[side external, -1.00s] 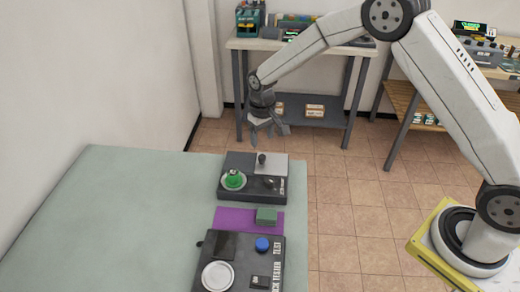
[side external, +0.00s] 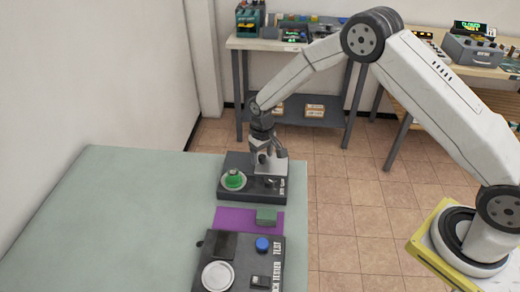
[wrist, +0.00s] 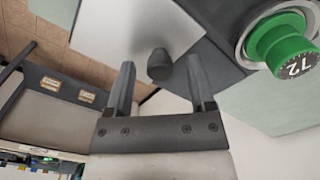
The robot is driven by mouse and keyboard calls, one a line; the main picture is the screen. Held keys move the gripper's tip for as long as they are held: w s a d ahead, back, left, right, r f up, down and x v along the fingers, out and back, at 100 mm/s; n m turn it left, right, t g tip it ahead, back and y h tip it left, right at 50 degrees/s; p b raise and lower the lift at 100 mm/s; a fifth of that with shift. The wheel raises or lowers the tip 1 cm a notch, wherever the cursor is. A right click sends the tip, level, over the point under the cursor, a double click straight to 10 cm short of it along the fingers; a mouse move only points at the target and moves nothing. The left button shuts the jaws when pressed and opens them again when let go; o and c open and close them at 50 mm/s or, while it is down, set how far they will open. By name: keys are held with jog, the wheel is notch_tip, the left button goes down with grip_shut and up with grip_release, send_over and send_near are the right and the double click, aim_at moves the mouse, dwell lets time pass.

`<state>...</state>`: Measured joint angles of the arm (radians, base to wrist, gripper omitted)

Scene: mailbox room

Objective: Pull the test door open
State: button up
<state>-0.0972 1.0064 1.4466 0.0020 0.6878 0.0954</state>
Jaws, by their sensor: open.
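The test door looks to be the light grey panel (wrist: 110,28) on top of a dark box (side external: 233,162); the side view shows it partly behind my gripper. A dark round knob (wrist: 160,68) stands on the panel. My gripper (side external: 268,160) is open, low over the panel. In the wrist view my gripper (wrist: 160,62) has one finger on each side of the knob, with a visible gap on both sides. The panel appears closed, flat with the box top.
A green dial (wrist: 285,45) on a pale disc sits beside the panel on the same box. A purple mat (side external: 232,219) with a green block (side external: 266,215) and a second dark box (side external: 225,252) lie nearer the camera. The mint table (side external: 120,220) is clear at left.

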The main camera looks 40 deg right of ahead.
grip_shut()
dwell(1.4)
